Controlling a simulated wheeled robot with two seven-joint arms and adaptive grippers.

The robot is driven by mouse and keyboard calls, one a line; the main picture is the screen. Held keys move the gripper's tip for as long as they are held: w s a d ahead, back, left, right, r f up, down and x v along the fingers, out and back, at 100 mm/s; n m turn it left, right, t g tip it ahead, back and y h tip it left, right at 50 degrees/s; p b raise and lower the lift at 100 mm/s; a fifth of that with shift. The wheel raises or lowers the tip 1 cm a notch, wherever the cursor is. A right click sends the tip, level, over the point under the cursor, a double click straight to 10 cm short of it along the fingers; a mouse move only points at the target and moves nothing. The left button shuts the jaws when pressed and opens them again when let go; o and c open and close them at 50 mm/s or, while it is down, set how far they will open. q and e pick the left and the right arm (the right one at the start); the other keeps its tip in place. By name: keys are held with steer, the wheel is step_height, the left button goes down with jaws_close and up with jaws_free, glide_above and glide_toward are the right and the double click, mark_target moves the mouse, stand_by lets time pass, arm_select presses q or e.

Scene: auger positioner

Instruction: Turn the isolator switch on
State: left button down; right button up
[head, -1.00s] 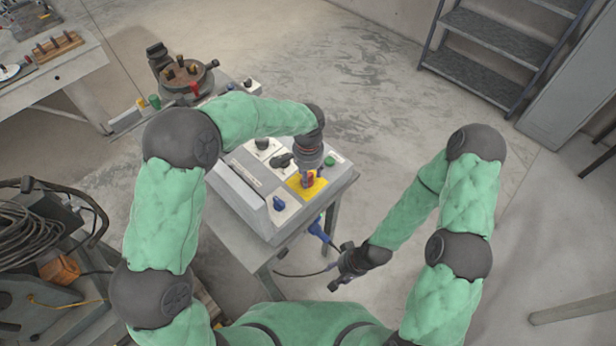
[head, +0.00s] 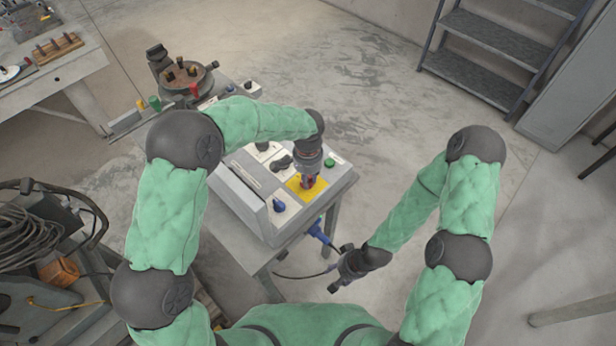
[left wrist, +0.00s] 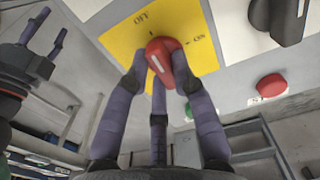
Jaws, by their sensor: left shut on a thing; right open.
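The isolator switch is a red knob with a white line (left wrist: 165,58) on a yellow plate (left wrist: 125,38) lettered OFF and ON. In the head view the yellow plate (head: 318,187) is on the sloped top of the grey control box (head: 243,205), and the red knob (head: 307,182) is mostly covered by my gripper. My left gripper (head: 306,178) is shut on the knob; its purple fingers (left wrist: 168,85) flank it in the left wrist view. I cannot tell exactly which mark the knob points to. My right gripper (head: 338,285) is open and empty, below and right of the box.
A red button (left wrist: 270,87) shows in the left wrist view. A round positioner table (head: 187,78) stands behind.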

arm_select(q)
steer(key=m+p, duration=0.2)
steer(key=m, duration=0.2)
steer(key=shift+a+r+p, duration=0.1)
steer(key=shift+r+p, duration=0.05)
steer(key=shift+p, duration=0.2)
steer(key=m+p, duration=0.2)
steer(key=m, duration=0.2)
steer(key=shift+a+m, duration=0.1)
steer(key=shift+m, duration=0.2)
steer(key=m+p, duration=0.3)
steer(key=m, duration=0.2)
steer(key=shift+a, duration=0.1)
steer(key=shift+m+p, duration=1)
steer(key=shift+m, duration=1)
steer(key=c, duration=1)
jaws_free()
steer(key=shift+c, duration=0.2)
